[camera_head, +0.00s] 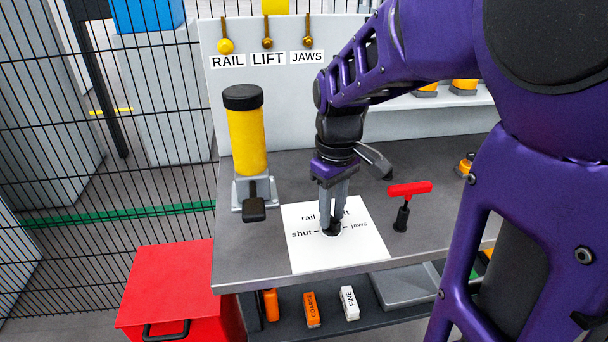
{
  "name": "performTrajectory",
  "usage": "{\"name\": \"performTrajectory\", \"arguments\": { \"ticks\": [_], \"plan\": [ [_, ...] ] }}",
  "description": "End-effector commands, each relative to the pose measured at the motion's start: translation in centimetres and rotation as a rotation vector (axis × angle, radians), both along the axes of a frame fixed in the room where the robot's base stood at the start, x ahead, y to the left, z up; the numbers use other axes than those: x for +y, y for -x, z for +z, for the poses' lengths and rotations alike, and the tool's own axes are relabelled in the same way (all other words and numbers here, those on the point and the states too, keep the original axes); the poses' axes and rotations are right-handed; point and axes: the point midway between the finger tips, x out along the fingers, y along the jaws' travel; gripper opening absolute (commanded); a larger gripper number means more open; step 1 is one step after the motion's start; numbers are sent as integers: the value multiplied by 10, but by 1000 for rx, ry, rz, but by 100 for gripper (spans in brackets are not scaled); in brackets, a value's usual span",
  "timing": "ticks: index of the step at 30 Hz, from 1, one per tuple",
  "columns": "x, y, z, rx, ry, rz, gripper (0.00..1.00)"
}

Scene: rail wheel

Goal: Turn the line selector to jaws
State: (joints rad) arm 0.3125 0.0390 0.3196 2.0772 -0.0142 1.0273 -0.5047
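The line selector (332,230) is a small black knob in the middle of a white label plate (312,257) on the grey bench. The plate reads "shut" at left, "jaws" at right, and "rail" and another word, partly hidden, at the top. My gripper (331,222) points straight down over the plate, with its two grey fingers at the knob. The fingers hide much of the knob, so its pointing direction is unclear. I cannot tell whether the fingers are closed on it or only around it.
A red T-handle (409,189) on a black stem stands right of the plate. A yellow cylinder (247,141) with a black cap and pedal stands at left. A red box (170,290) sits below left.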

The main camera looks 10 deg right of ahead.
Motion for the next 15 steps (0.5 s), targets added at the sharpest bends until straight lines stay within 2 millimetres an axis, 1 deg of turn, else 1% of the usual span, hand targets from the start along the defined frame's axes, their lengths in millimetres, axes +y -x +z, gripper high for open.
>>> {"name": "performTrajectory", "arguments": {
  "ticks": [1, 4, 5, 15],
  "plan": [
    [0, 0, 0, 0, 0, 0, 20],
    [0, 0, 0, 0, 0, 0, 2],
    [0, 0, 0, 0, 0, 0, 0],
    [0, 0, 0, 0, 0, -10, 0]
  ]
}}
